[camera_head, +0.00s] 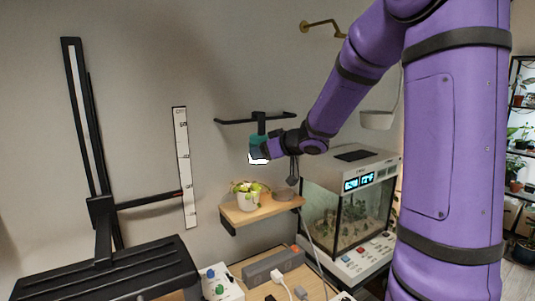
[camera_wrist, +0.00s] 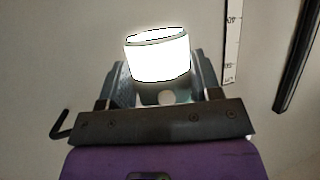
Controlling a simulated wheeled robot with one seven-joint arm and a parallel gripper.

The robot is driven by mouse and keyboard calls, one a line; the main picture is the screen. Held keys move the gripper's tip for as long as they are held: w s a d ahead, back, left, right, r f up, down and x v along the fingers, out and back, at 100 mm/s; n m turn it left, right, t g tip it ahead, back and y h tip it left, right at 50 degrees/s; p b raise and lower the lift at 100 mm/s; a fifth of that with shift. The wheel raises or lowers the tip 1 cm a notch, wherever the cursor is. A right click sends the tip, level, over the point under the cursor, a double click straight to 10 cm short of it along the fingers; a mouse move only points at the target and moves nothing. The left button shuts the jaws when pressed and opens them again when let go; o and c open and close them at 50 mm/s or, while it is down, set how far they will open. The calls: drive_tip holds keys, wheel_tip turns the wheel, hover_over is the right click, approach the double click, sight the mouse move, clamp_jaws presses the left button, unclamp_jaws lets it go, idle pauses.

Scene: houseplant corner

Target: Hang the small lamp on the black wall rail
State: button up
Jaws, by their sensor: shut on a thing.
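The small lamp (camera_head: 257,158) glows white in the head view, with my gripper (camera_head: 266,149) shut on it. The black wall rail (camera_head: 235,121) runs along the wall just above, with upturned ends. A black upright piece stands at the rail's middle, directly over the lamp and a teal part; I cannot tell whether it belongs to the lamp or touches the rail. In the wrist view the bright lamp (camera_wrist: 158,58) sits between both fingers of my gripper (camera_wrist: 160,85). A bent black end (camera_wrist: 62,125), perhaps of the rail, shows at left there.
Below is a wooden shelf (camera_head: 262,212) with a potted plant (camera_head: 248,196). A glass tank (camera_head: 345,205) stands to the right. A white ruler strip (camera_head: 183,168) and a black stand (camera_head: 100,205) are at left.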

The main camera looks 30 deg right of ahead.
drive_tip(key=shift+w+d+r+x, duration=0.1)
drive_tip(key=shift+r+x, duration=0.05)
drive_tip(key=shift+x, duration=0.75)
drive_tip(key=shift+w+d+r+x, duration=0.1)
drive_tip(key=shift+r+x, duration=0.05)
drive_tip(key=shift+x, duration=0.8)
drive_tip(key=shift+w+d+r+x, duration=0.1)
drive_tip(key=shift+d+r+x, duration=0.05)
drive_tip(key=shift+x, duration=0.75)
drive_tip(key=shift+f, duration=0.3)
drive_tip(key=o, duration=1.1)
drive_tip(key=shift+s, duration=0.1)
